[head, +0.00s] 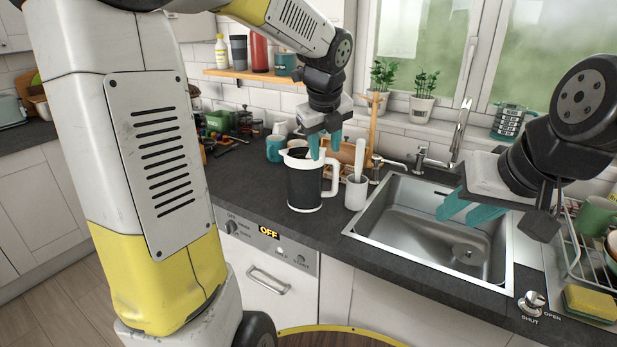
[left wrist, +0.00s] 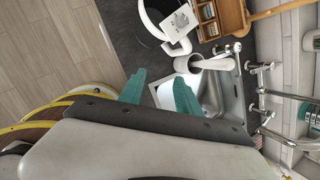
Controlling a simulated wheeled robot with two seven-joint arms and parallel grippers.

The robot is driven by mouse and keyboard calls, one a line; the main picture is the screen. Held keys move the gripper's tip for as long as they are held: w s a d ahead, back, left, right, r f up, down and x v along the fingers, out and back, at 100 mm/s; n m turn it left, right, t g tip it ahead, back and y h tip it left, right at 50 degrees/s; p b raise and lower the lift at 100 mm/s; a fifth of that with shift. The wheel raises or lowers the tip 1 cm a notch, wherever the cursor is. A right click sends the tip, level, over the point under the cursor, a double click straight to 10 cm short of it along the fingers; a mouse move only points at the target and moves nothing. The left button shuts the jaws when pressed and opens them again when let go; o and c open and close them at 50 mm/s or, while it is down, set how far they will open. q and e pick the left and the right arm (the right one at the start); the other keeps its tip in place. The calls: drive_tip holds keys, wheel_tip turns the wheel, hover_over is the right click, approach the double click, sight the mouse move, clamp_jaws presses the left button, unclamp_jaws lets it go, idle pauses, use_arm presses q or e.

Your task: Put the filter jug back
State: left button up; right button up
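The filter jug (head: 304,188) stands upright on the dark worktop, left of the sink. It has a dark body, a white rim and a white handle on its right side. In the left wrist view its rim and handle (left wrist: 180,47) show at the top, beyond the fingertips. My left gripper (head: 325,146) is above the jug's handle side in the head view, pointing down. Its teal fingers (left wrist: 160,90) are apart with nothing held between them. My right gripper (head: 470,208) hangs over the sink, its teal fingers apart and empty.
A white pot with a brush (head: 356,190) stands close to the right of the jug. The steel sink (head: 352,228) and tap (head: 460,130) lie further right. A blue mug (head: 275,149) stands behind the jug. A wooden shelf (head: 250,75) hangs on the wall. The worktop in front of the jug is clear.

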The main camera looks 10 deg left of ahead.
use_arm(q)
drive_tip(key=s+a+n+t+h, duration=0.1)
drive_tip(key=s+a+n+h, duration=0.1)
drive_tip(key=s+n, duration=2)
drive_tip(key=a+n, duration=0.1)
drive_tip(key=n, duration=0.4)
drive_tip(key=shift+a+r+n+h, duration=0.15)
drive_tip(key=shift+r+n+h, duration=0.15)
drive_tip(key=shift+r, duration=0.1)
use_arm(e)
drive_tip(key=shift+o, duration=0.3)
